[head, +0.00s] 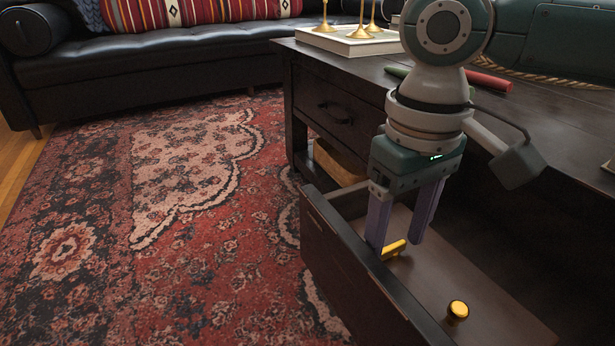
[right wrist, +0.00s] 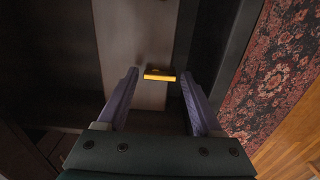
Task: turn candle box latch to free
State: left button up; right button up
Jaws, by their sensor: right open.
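The gold latch (head: 395,249) is a short bar on a flat brownish panel (head: 485,285), probably the candle box lid, inside the open drawer. A round gold knob (head: 457,311) stands on the same panel, nearer the front of the picture. My right gripper (head: 403,240) points down over the latch with its purple fingers apart. In the right wrist view the latch (right wrist: 160,76) lies crosswise between the open fingertips, with a gap visible on each side. Whether the fingertips reach down to its height is unclear. My left gripper is out of view.
The drawer's front wall (head: 345,262) stands close to my fingers. The dark table (head: 545,125) rises behind, with green and red sticks (head: 488,81) and a book with gold candlesticks (head: 348,40) on top. A patterned rug (head: 210,220) covers the open floor at left.

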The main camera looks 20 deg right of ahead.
jog(key=shift+f, duration=0.45)
